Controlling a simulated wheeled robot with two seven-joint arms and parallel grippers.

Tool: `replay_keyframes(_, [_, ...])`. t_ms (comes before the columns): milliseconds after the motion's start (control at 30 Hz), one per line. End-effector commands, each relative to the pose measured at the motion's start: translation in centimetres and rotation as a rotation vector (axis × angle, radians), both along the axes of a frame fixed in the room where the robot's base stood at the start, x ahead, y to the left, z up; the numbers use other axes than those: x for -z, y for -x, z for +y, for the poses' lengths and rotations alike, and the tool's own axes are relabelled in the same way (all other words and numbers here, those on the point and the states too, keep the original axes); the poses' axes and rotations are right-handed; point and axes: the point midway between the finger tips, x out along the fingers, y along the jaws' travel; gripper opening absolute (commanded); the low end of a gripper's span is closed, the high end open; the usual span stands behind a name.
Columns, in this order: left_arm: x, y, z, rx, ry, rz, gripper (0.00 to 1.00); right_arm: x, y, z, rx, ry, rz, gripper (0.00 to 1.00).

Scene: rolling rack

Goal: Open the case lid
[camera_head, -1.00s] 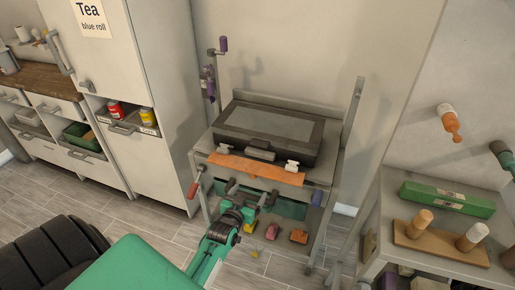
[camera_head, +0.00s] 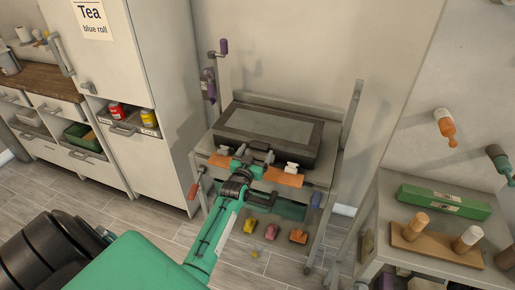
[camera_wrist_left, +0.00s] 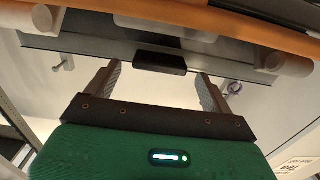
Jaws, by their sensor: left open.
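The black case (camera_head: 310,150) lies on the top of the rolling rack (camera_head: 325,172), and its lid (camera_head: 268,126) with a grey panel is down. Two pale latches are at its front, one on the left (camera_head: 225,149) and one on the right (camera_head: 291,167). My left gripper (camera_head: 254,153) is at the middle of the case's front edge and hides part of it. In the left wrist view its two fingers (camera_wrist_left: 160,82) are apart, with a dark block (camera_wrist_left: 160,62), perhaps the case handle, just beyond the gap. Contact cannot be told. My right gripper is not in view.
Small coloured items (camera_head: 270,231) sit on the lower shelf. Rack posts rise on both sides. A table (camera_head: 380,222) at right holds a green box (camera_head: 445,201) and wooden pegs. A cabinet (camera_head: 160,70) stands left.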

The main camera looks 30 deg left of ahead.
Motion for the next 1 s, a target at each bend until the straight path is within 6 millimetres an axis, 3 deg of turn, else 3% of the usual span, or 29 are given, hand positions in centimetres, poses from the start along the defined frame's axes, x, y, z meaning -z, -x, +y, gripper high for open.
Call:
replay_keyframes(200, [0.0,-2.0,0.4,0.0,0.0,-0.001,0.85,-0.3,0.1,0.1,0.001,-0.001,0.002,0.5])
replay_keyframes(567, [0.0,-2.3,0.5,0.0,0.0,0.0,0.85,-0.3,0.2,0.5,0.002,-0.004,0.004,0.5])
replay_keyframes(867, [0.1,-2.3,0.5,0.0,0.0,0.0,0.27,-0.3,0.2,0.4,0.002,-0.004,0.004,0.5])
replay_keyframes(1000, [-0.1,-2.4,0.5,0.0,0.001,0.002,0.23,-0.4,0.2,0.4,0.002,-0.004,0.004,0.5])
